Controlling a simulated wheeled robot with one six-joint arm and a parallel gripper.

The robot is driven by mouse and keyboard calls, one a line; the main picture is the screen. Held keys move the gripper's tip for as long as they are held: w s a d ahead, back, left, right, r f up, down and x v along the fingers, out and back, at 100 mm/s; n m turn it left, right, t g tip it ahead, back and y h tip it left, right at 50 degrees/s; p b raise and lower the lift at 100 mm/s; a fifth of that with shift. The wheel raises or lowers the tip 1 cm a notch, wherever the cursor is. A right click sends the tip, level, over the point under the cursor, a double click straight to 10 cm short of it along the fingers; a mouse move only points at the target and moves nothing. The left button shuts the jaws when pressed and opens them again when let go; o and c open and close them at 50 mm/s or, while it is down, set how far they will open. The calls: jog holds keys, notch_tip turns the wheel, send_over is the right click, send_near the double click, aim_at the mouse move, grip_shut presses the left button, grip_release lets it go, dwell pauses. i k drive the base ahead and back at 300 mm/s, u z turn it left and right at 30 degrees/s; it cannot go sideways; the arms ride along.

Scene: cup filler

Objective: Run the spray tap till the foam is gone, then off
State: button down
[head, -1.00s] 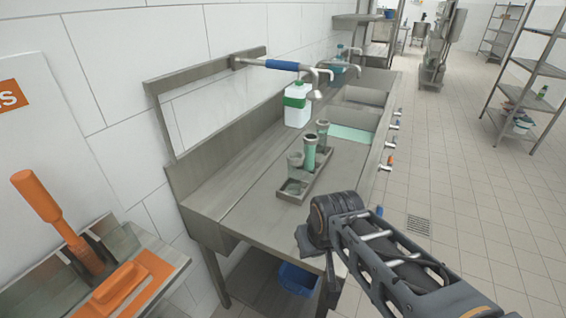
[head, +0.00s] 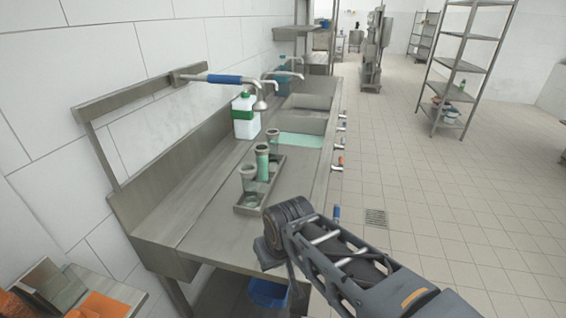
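The spray tap with a blue sleeve (head: 225,79) reaches out from the wall rail. Its spray head (head: 260,103) hangs beside a white and green jug. The near sink basin holds pale green liquid (head: 302,139); I cannot make out foam on it, nor water coming from the head. Small valve knobs line the counter's front edge, one orange (head: 338,161) and one blue (head: 336,212). My gripper (head: 268,256) is at the near front corner of the counter, apart from the spray tap. Its fingers are too hidden by my arm to tell whether they are open.
A blue bin (head: 266,293) sits below. Shelving (head: 463,66) stands at right. The tiled floor right of the counter is clear.

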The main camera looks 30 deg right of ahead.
aim_at(337, 208)
jog(key=k, duration=0.5)
jog(key=z, duration=2.2)
jog(key=i, duration=1.2)
jog(key=u, duration=2.4)
